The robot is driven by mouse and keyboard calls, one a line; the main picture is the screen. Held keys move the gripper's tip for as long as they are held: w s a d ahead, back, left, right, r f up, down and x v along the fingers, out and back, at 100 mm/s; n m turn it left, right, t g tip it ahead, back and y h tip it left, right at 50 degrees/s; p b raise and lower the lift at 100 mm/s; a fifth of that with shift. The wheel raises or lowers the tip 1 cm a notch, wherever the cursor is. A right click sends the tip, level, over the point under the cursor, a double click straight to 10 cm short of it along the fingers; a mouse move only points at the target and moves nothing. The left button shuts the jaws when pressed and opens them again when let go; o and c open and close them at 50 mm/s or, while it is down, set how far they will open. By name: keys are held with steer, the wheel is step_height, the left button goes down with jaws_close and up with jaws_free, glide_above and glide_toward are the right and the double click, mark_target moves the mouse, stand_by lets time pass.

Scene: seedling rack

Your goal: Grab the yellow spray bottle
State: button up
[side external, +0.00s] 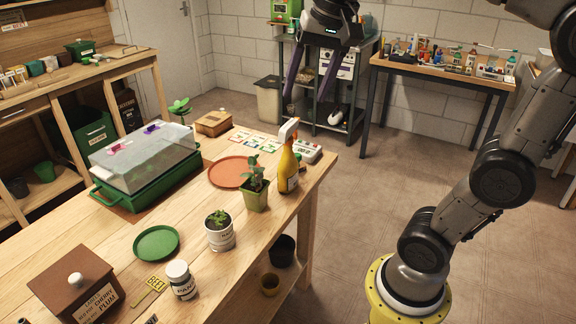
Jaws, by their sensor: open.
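The yellow spray bottle (288,172) stands upright near the right edge of the wooden table, with a white and orange spray head on top. A dark label shows on its lower body. My gripper (309,97) hangs open and empty above and a little right of the bottle in the picture. Its two long dark fingers point down and are spread apart. The fingers appear clear of the bottle; the exact distance is hard to tell from this one view.
A potted seedling in a green square pot (256,196) stands close left of the bottle. A terracotta saucer (226,181), a green propagator (133,187), a white pot (220,238) and a small white device (308,151) share the wooden table (195,275). The table's right edge is near the bottle.

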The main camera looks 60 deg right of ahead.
steer(key=w+d+r+m+g, duration=0.1)
steer(key=w+d+m, duration=0.2)
steer(key=w+d, duration=0.25)
steer(key=m+g, duration=0.3)
steer(key=m, duration=0.2)
glide_above(288, 125)
step_height(288, 125, down, 9)
steer(key=shift+y, duration=0.3)
step_height(288, 125, down, 8)
steer(key=shift+w+a, duration=0.1)
steer(key=shift+a, duration=0.05)
steer(key=shift+d+f, duration=0.15)
steer(key=shift+f, duration=1.25)
steer(key=shift+d+f, duration=0.1)
steer(key=shift+f, duration=1.3)
jaws_close()
steer(key=shift+r, duration=0.2)
